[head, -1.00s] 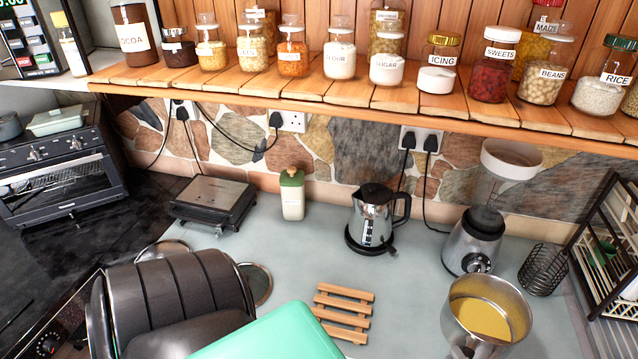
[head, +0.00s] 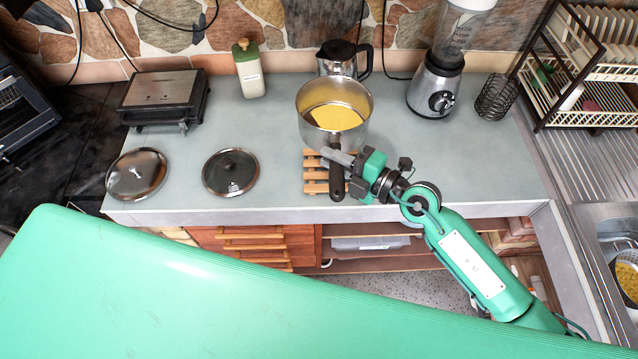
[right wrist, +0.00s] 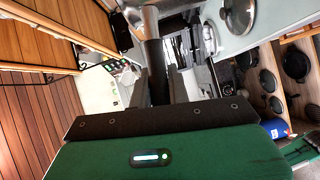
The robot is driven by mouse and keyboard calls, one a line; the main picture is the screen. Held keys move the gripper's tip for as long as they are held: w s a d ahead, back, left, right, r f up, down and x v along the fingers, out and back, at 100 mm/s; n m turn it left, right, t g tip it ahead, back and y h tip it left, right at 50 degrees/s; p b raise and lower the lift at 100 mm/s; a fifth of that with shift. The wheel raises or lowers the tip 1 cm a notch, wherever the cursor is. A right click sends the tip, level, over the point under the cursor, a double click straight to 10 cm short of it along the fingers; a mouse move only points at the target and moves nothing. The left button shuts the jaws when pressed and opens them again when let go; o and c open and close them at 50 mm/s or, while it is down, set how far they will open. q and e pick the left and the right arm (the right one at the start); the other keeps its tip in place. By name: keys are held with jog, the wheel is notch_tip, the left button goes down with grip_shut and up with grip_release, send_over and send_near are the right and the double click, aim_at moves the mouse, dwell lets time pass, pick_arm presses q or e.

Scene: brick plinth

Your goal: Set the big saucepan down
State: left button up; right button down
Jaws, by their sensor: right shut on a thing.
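The big saucepan (head: 352,130) is a steel pot with yellow contents, upright in the head view. It overlaps the back of the slatted wooden trivet (head: 316,173); I cannot tell whether it touches it or hangs just above. My right gripper (head: 344,171) is shut on the pan's dark handle (head: 337,188), which points toward the counter's front edge. In the right wrist view the dark handle (right wrist: 155,62) runs between the fingers (right wrist: 166,85). My left gripper is not in view.
A kettle (head: 337,58) stands close behind the pan. A blender (head: 436,88) and wire holder (head: 496,97) are to the right. Two lids, one steel (head: 137,174) and one glass (head: 231,173), lie left. A bottle (head: 249,70) and grill (head: 165,97) stand behind them.

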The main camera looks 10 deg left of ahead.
notch_tip(320, 180, down, 18)
jog(key=b, duration=0.5)
jog(key=shift+r, duration=0.15)
jog(key=shift+d, duration=0.1)
jog(key=shift+f, duration=0.2)
jog(key=c, duration=1.3)
grip_release()
jog(key=shift+c, duration=0.2)
jog(key=shift+d+r, duration=0.1)
